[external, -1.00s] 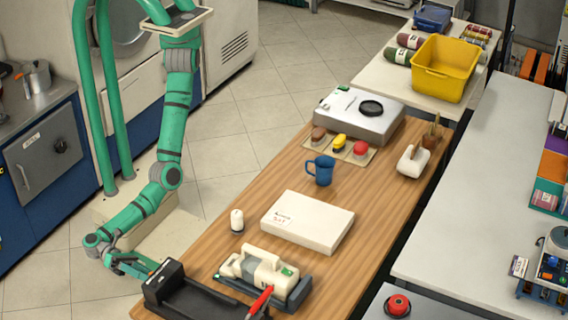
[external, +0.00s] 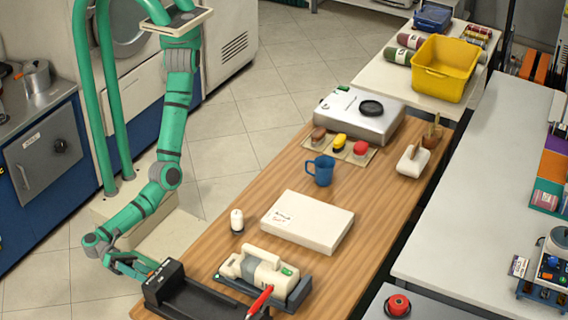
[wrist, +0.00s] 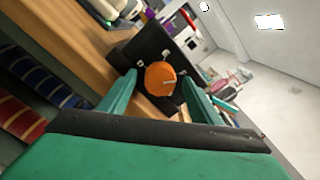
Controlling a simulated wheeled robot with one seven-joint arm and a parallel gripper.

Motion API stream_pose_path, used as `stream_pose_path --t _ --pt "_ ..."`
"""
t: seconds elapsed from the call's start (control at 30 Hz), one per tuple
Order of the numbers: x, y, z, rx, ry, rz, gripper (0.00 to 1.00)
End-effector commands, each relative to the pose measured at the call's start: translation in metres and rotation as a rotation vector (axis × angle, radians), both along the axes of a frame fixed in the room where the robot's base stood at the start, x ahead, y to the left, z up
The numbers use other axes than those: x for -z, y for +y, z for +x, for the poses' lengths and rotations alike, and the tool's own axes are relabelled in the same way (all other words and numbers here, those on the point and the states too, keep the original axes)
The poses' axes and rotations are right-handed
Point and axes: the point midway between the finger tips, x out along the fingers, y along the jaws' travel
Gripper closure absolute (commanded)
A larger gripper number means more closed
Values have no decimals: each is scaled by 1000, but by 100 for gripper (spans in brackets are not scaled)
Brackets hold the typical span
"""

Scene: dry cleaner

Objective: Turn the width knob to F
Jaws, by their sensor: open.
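In the wrist view an orange round knob (wrist: 160,79) sits on a black upright panel (wrist: 140,48). A small pale line shows on the knob, pointing to the right. Small white marks surround the knob, too small to read. My gripper (wrist: 156,95) is open, with one green finger on each side of the knob in the picture; I cannot tell whether they touch it. In the external view my gripper (external: 140,267) is low at the table's near left end, beside the black device (external: 192,297). The knob is mostly hidden there.
The wooden table (external: 262,185) holds a white handled machine (external: 262,268), a white box (external: 307,222), a white spool (external: 237,221) and a blue mug (external: 321,170). Floor is open behind the arm.

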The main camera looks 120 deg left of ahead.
Motion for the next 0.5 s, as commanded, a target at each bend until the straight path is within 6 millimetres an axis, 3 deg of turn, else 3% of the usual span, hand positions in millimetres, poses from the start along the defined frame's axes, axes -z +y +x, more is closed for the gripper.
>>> stream_pose_path --t 0.5 --pt "0 -1 -87 4 0 1 42"
